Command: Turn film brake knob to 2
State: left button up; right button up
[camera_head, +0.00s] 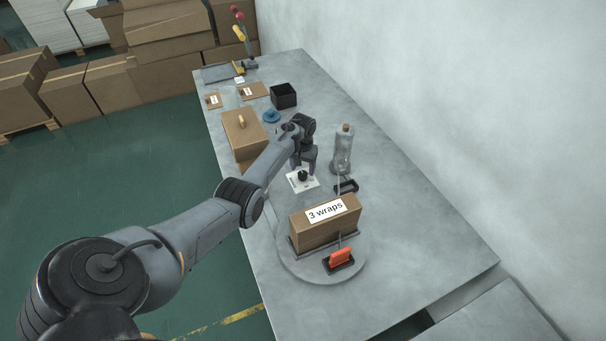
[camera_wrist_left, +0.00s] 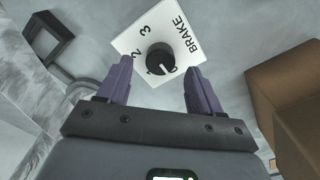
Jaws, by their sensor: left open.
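The film brake knob (camera_head: 303,176) is a round black knob on a white plate (camera_head: 296,186) on the grey table. In the left wrist view the knob (camera_wrist_left: 160,58) shows a white pointer mark toward the lower right, away from the printed 2 and 3. The plate (camera_wrist_left: 158,24) reads BRAKE; the digit by the pointer is partly hidden. My left gripper (camera_head: 304,166) points down above the knob. In the wrist view its purple fingers (camera_wrist_left: 157,74) are open on either side of the knob; contact cannot be told. My right gripper is out of view.
A turntable (camera_head: 294,266) holds a carton labelled "3 wraps" (camera_head: 326,228) and an orange piece (camera_head: 340,257). A clear wrap roll (camera_head: 343,150) stands right of the knob. A brown box (camera_head: 243,135) and black bin (camera_head: 284,95) are farther back. The table's right side is clear.

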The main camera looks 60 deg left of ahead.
aim_at(303, 173)
pick_arm(q)
jog(key=shift+f+b, duration=0.5)
jog(key=shift+f, duration=1.05)
jog(key=shift+c, duration=0.3)
jog(key=c, duration=1)
